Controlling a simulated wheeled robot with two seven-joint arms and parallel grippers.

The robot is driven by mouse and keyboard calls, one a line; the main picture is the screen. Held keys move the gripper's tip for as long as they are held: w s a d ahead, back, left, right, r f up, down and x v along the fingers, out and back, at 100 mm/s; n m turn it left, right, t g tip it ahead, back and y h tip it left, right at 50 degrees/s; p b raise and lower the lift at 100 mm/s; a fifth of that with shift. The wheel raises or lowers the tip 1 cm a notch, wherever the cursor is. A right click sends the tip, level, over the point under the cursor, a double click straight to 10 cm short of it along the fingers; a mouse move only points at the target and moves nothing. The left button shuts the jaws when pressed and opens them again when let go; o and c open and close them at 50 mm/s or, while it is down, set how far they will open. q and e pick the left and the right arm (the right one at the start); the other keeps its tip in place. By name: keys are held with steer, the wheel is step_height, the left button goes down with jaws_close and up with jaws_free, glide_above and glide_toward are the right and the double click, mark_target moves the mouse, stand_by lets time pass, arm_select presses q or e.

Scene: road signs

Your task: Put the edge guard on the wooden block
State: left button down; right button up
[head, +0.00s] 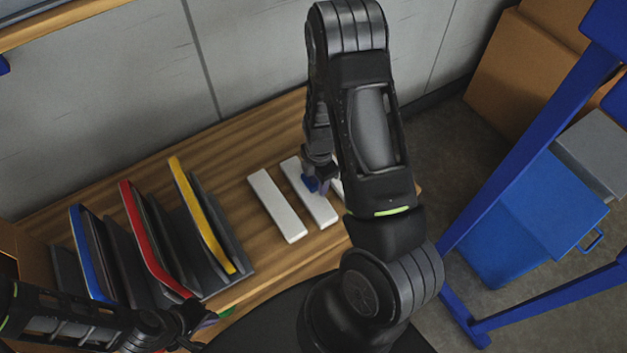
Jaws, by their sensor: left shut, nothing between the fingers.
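I cannot pick out a wooden block or an edge guard with certainty. A white bar (277,206) lies on the wooden table, with a second white bar (308,192) to its right. Part of a third white piece shows behind my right arm. My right gripper (316,182) points down over the second bar, with a small blue piece (311,184) at its fingertips; its jaw state is unclear. My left gripper (208,318) is shut and empty near the table's front edge, with a small green and red patch beside its tip.
Dark upright panels stand in a rack on the left, edged blue (88,250), red (150,240) and yellow (200,213). The wooden table (262,262) is bare between rack and bars. A blue bin (535,220), blue frame (530,150) and cardboard boxes (520,75) stand at the right.

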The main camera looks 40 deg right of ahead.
steer(key=shift+c, duration=0.3)
jaws_close()
steer(key=shift+r, duration=0.1)
stand_by(0.4)
step_height(320, 180, up, 10)
stand_by(0.5)
stand_by(0.5)
